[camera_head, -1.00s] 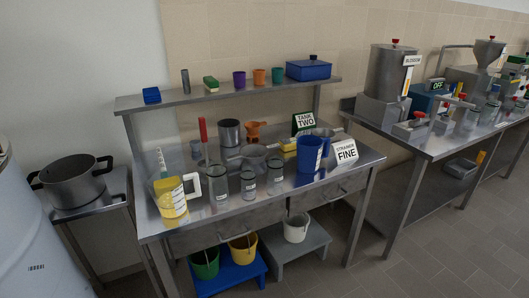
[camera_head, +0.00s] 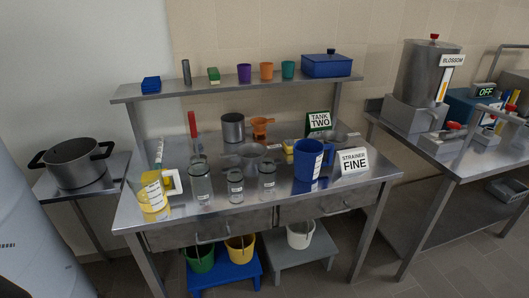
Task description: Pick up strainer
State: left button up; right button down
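A grey, shallow, bowl-like piece with a thin handle (camera_head: 251,156) lies on the steel table, left of the blue jug; it looks like a strainer. A second grey bowl-like piece (camera_head: 336,138) is partly hidden behind the blue jug (camera_head: 307,160). I cannot tell for sure which of the two is the strainer. A white sign reading "STRAINER FINE" (camera_head: 354,161) stands at the right front of the table. Neither gripper is in view.
Several glass jars (camera_head: 235,185), a yellow jug (camera_head: 151,195) and a steel pot (camera_head: 233,127) crowd the table (camera_head: 270,205). An orange funnel (camera_head: 261,127) and a "TANK TWO" sign (camera_head: 318,121) stand behind. Buckets (camera_head: 240,247) sit below. A shelf (camera_head: 215,86) runs above.

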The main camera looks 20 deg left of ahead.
aim_at(252, 153)
jog(key=i+l, duration=0.15)
jog(key=l, duration=0.15)
jog(key=i+l, duration=0.15)
jog(key=l, duration=0.15)
jog(key=i+l, duration=0.15)
jog(key=l, duration=0.2)
jog(key=i+l, duration=0.15)
jog(key=l, duration=0.15)
jog(key=u, duration=0.05)
